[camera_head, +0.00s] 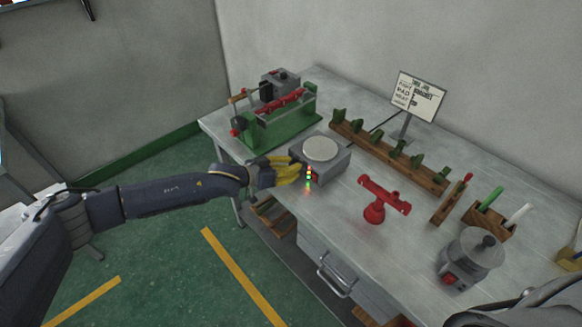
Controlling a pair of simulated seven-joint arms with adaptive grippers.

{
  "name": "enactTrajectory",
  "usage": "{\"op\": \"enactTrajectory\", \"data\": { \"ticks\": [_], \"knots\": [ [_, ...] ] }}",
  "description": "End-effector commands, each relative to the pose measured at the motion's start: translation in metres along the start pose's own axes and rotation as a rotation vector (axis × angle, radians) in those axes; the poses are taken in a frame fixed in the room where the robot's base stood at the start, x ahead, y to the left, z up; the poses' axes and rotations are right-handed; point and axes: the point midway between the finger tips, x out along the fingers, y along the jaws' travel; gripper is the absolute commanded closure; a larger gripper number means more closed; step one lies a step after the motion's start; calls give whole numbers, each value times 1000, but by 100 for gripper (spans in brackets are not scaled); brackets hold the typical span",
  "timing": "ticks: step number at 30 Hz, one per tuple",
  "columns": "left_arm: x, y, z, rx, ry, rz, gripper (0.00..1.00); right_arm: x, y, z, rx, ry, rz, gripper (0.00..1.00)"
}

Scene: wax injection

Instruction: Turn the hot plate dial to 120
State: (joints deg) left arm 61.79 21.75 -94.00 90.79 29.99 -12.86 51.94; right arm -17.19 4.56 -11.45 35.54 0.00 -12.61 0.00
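The hot plate (321,160) is a grey box with a round pale plate on top, near the front edge of the workbench. My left gripper (292,170) has yellow fingers and is at the hot plate's front left side. The fingers lie close against that side; I cannot tell whether they touch it. The dial cannot be made out and may be hidden behind the fingers. Whether the fingers are open or shut on something is too small to tell. Small green and red lit marks show just right of the fingertips. My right gripper is not in view.
A green machine (277,125) with a red roller stands behind and left. A wooden rack (390,158) with green pieces, a sign (418,96) and a red stand (376,212) are to the right. Bare tabletop lies between hot plate and red stand.

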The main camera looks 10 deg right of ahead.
Motion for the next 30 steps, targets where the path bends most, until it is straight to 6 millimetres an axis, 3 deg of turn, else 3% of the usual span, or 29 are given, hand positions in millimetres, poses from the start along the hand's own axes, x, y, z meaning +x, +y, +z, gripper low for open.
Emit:
{"op": "enactTrajectory", "data": {
  "ticks": [4,13,24,30],
  "knots": [
    [0,0,0,0,0,0,100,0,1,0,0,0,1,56],
    [0,1,2,18,-2,-7,100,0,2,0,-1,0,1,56],
    [1,3,4,349,-21,-146,100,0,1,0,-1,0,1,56],
    [0,2,4,446,-28,-188,100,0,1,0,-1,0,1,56]
  ]
}}
